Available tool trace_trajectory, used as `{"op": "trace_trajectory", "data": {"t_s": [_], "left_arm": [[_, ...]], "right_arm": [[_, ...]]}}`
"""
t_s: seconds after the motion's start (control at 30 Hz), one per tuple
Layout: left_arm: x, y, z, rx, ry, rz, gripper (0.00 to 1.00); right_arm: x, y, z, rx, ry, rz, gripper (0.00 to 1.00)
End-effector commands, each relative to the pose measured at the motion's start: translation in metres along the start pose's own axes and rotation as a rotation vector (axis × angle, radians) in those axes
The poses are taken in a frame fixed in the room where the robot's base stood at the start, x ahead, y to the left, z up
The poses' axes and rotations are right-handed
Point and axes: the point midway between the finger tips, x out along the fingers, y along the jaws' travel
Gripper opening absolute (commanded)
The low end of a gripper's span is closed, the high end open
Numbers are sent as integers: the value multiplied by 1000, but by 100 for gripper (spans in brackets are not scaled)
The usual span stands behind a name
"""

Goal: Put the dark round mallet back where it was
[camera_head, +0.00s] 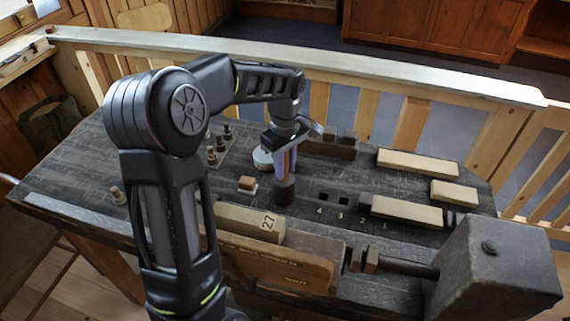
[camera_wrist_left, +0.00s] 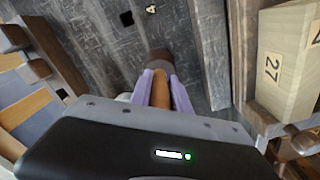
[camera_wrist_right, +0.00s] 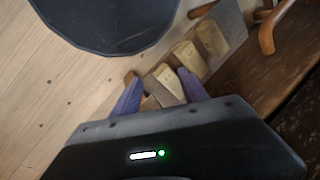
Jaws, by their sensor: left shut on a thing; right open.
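The dark round mallet has a dark cylindrical head (camera_head: 285,191) below my left gripper (camera_head: 286,168) in the head view. My left gripper is shut on its light brown handle and holds it upright, head down, over the dark workbench (camera_head: 90,172). In the left wrist view the handle (camera_wrist_left: 160,94) lies between the purple fingers, with the dark head (camera_wrist_left: 158,62) beyond them. I cannot tell whether the head touches the bench. My right gripper (camera_wrist_right: 160,92) shows only in its own wrist view, open; nothing is clearly held between its fingers.
A pale block marked 27 (camera_head: 248,222) lies in front of the mallet. Numbered square holes (camera_head: 342,199) are to its right, with long pale blocks (camera_head: 407,211) beyond. A small brown-topped piece (camera_head: 247,183) and several spools (camera_head: 212,155) are left. A big dark block (camera_head: 495,265) stands front right.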

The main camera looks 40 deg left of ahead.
Motion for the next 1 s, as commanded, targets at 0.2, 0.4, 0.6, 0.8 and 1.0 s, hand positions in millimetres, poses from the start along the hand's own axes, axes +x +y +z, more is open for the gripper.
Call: {"op": "trace_trajectory", "data": {"t_s": [0.2, 0.4, 0.6, 0.8, 1.0], "left_arm": [[1, 0, 0, 0, 1, 1, 0], [3, 0, 0, 0, 0, 0, 31], [2, 0, 0, 0, 0, 0, 44], [2, 0, 0, 0, 0, 0, 44], [-9, 1, 0, 0, 2, 3, 44]], "right_arm": [[1, 0, 0, 0, 0, 0, 52], [2, 1, 0, -1, 1, -1, 52], [2, 1, 0, -1, 1, -1, 52], [2, 0, 0, 0, 1, -1, 52], [2, 0, 0, 0, 0, 0, 52]]}}
